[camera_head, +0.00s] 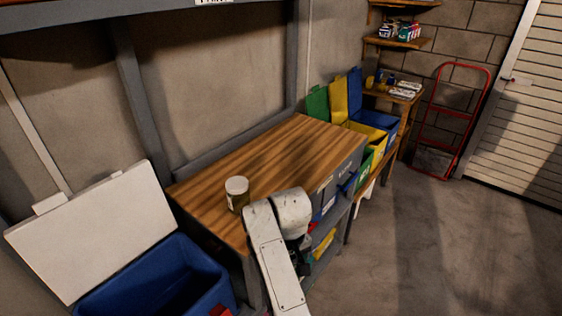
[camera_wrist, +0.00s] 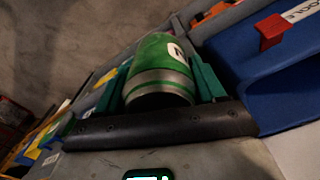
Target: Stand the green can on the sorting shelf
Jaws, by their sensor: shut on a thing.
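The green can (camera_wrist: 158,62) fills the middle of the wrist view, with a silver band at its near end and a white label mark. My gripper (camera_wrist: 162,78) is shut on it, with one dark green finger on each side. In the head view my white arm reaches down beside the front of a wood-topped bench (camera_head: 285,150). The arm largely hides the gripper and can there. Below the bench top are grey shelf levels (camera_head: 325,250) holding coloured items; I cannot tell which level is the sorting shelf.
A jar with a white lid (camera_head: 237,193) stands on the bench top. A blue bin with a raised white lid (camera_head: 160,285) is at the lower left. Yellow, green and blue bins (camera_head: 375,145) stand beyond the bench. The floor at right is clear, before a red hand truck (camera_head: 453,120).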

